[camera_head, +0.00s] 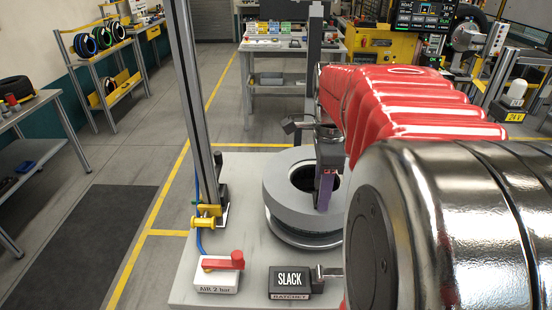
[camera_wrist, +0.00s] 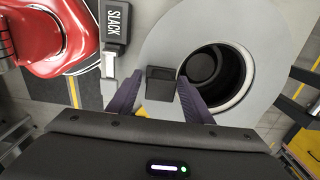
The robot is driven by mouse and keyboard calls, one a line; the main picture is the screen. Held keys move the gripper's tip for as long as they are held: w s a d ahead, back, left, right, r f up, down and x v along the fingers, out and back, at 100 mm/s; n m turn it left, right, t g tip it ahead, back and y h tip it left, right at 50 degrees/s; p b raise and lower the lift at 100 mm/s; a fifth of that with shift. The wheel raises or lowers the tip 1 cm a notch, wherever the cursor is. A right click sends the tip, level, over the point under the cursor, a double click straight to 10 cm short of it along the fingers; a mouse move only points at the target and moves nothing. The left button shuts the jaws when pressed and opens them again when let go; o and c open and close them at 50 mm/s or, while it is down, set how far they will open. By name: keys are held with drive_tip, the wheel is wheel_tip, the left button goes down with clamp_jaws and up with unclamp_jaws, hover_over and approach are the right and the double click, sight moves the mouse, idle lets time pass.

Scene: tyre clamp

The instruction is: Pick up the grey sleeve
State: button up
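My gripper (camera_wrist: 160,80) has two purple fingers pointing down at a large grey ring (camera_wrist: 165,40), and the fingers stand apart. A small dark grey block (camera_wrist: 160,85), which may be the grey sleeve, sits between the fingertips in the wrist view. A narrow gap shows at its left side; at its right the finger is very close, and I cannot tell whether it touches. In the head view, my gripper (camera_head: 325,188) is over the ring (camera_head: 283,203), by its round hole. The block cannot be made out there, and my arm hides the ring's right side.
A SLACK ratchet box (camera_head: 290,280) and a white AIR 2 bar box (camera_head: 217,275) with a red lever stand at the bench's (camera_head: 250,170) front. A metal post (camera_head: 187,90) with a yellow fitting rises at left. The bench's back-left part is clear.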

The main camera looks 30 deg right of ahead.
clamp_jaws()
idle(0.3)
idle(0.3)
wheel_tip(320, 180, up, 10)
drive_tip(key=shift+r, duration=0.1)
idle(0.4)
idle(0.5)
